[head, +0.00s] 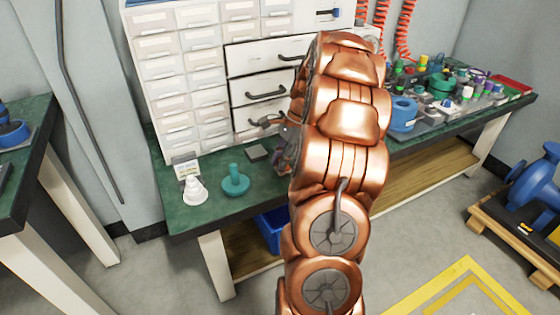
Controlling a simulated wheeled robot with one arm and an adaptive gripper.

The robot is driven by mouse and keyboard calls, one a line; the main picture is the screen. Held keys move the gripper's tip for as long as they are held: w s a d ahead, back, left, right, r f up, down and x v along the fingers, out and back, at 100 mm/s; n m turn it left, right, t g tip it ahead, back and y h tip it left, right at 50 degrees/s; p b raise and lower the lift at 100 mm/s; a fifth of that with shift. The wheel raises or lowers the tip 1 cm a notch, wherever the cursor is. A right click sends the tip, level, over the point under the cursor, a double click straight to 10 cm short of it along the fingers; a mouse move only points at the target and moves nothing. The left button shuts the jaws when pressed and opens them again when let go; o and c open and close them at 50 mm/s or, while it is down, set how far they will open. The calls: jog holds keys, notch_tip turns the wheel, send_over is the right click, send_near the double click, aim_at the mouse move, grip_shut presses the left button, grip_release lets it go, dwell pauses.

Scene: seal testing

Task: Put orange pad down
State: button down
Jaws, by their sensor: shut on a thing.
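My gripper (272,124) shows only in part, as dark fingers to the left of my copper arm, in front of the white drawers and above the green bench top (214,213). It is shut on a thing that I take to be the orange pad. The pad itself cannot be made out; my arm hides much of that area. A small dark grey block (257,153) lies on the bench just below the gripper, with a gap that I cannot judge.
A teal flanged part (235,181) and a white stepped part (194,189) stand on the bench's left. A small label stand (186,165) is behind the white part. White drawers (180,85) rise at the back. Blue and other coloured parts (403,112) crowd the right side.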

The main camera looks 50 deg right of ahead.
jog(key=c, duration=1)
grip_release()
jog(key=shift+f, duration=0.1)
jog(key=p+v, duration=0.3)
jog(key=v, duration=0.9)
jog(key=shift+a, duration=0.1)
